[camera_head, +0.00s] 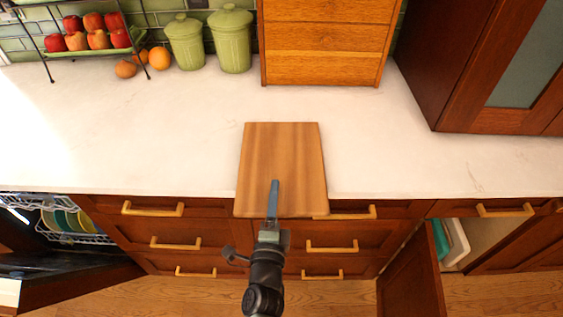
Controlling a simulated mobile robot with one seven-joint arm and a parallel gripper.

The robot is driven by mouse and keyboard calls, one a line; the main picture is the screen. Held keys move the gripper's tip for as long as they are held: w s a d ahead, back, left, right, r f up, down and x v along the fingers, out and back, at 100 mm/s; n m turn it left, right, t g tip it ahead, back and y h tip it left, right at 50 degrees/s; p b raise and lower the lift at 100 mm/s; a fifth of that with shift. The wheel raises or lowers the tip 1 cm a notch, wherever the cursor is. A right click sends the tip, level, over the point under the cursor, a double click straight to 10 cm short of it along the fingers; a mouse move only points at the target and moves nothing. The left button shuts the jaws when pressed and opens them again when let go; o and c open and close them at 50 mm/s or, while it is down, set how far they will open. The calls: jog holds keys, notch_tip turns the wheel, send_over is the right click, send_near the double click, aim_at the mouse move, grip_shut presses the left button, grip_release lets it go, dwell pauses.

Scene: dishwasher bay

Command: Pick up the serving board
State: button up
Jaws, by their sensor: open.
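The serving board (283,151) is a flat, light-brown wooden rectangle with visible grain. It lies on the white counter, and its near end sticks out past the counter's front edge, over the drawers. My gripper (274,186) is over the near half of the board, about midway across its width. It is open, seen edge-on from above, so the two fingers overlap in one blue-grey strip. Nothing shows between the fingers. I cannot tell how far the gripper is above the board or whether it touches it. My gripper hides a narrow strip of the board.
Green canisters (231,42), oranges (160,58) and a fruit rack (88,52) stand at the back left. A wooden drawer box (325,50) stands behind the board. The counter (400,150) is clear on both sides. The dishwasher (75,265) and a cabinet door (415,275) stand open below.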

grip_shut()
jog(key=shift+r, duration=0.15)
